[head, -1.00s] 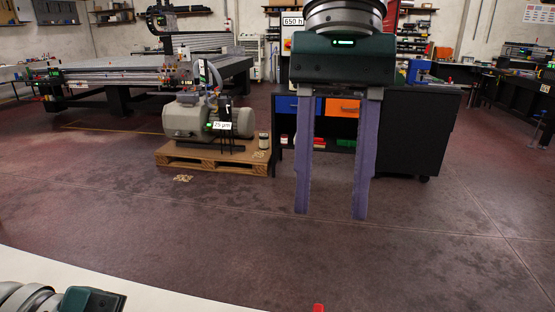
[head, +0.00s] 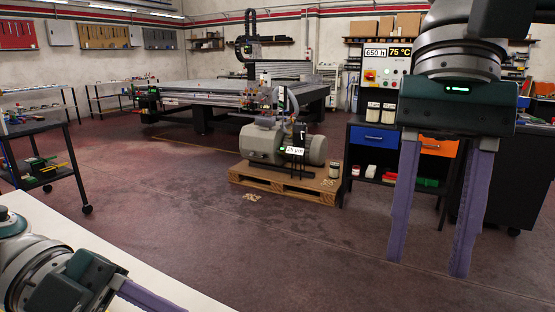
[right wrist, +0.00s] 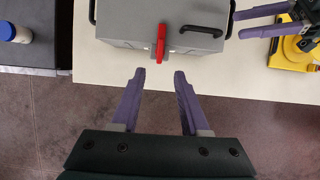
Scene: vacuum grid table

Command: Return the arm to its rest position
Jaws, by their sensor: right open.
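My right gripper (head: 428,265) hangs fingers-down at the right of the head view, its two purple fingers apart with nothing between them. In the right wrist view the same gripper (right wrist: 160,74) is open and empty, its tips just short of a grey box (right wrist: 160,25) with a red lever (right wrist: 161,44) and a black handle (right wrist: 200,31). My left gripper (right wrist: 265,21) enters that view at the upper right, two fingers apart and empty. In the head view only part of it shows at the lower left, with one finger (head: 148,296) visible.
A white table (head: 190,291) lies at the lower left; the grey box rests on it. A yellow object (right wrist: 290,54) is below the left gripper. A vacuum pump (head: 283,146) sits on a wooden pallet (head: 270,180). A dark cabinet with drawers (head: 374,138) stands behind my right gripper. Open floor lies between.

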